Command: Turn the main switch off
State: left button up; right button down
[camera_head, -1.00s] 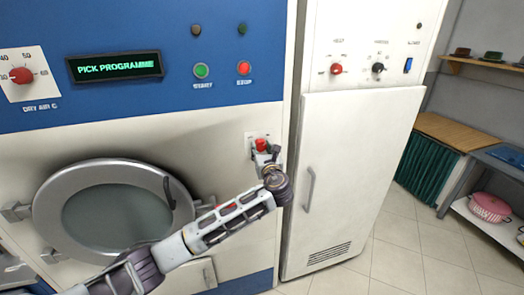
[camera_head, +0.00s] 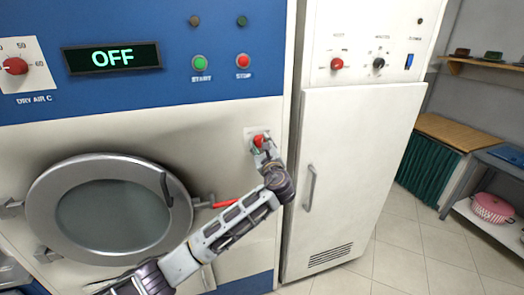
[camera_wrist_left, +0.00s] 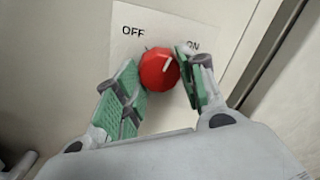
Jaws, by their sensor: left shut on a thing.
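The main switch is a red round knob (camera_head: 259,139) on a pale plate on the machine's white front, below the stop button. In the left wrist view the knob (camera_wrist_left: 158,69) sits between the OFF label at upper left and the ON label at upper right. Its white pointer mark slants up and slightly right. My left gripper (camera_head: 264,148) is shut on the knob, with green-padded fingers on either side in the wrist view (camera_wrist_left: 160,80). The machine's display (camera_head: 112,58) reads OFF in green. My right gripper is not in view.
The round door (camera_head: 112,207) and a red handle (camera_head: 225,202) are near my left arm. Start (camera_head: 200,63) and stop (camera_head: 243,61) buttons are above the knob. A white cabinet (camera_head: 355,170) stands to the right, with shelves beyond. Tiled floor is clear in front of the cabinet.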

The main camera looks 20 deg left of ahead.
pick_arm(q)
jog(key=n+b, duration=0.5)
jog(key=n, duration=0.1)
jog(key=n+y+b, duration=0.1)
jog(key=n+b, duration=0.4)
jog(key=n, duration=0.2)
jog(key=shift+w+d+f+y, duration=0.1)
jog(key=shift+d+f+y, duration=0.05)
jog(key=shift+y, duration=0.15)
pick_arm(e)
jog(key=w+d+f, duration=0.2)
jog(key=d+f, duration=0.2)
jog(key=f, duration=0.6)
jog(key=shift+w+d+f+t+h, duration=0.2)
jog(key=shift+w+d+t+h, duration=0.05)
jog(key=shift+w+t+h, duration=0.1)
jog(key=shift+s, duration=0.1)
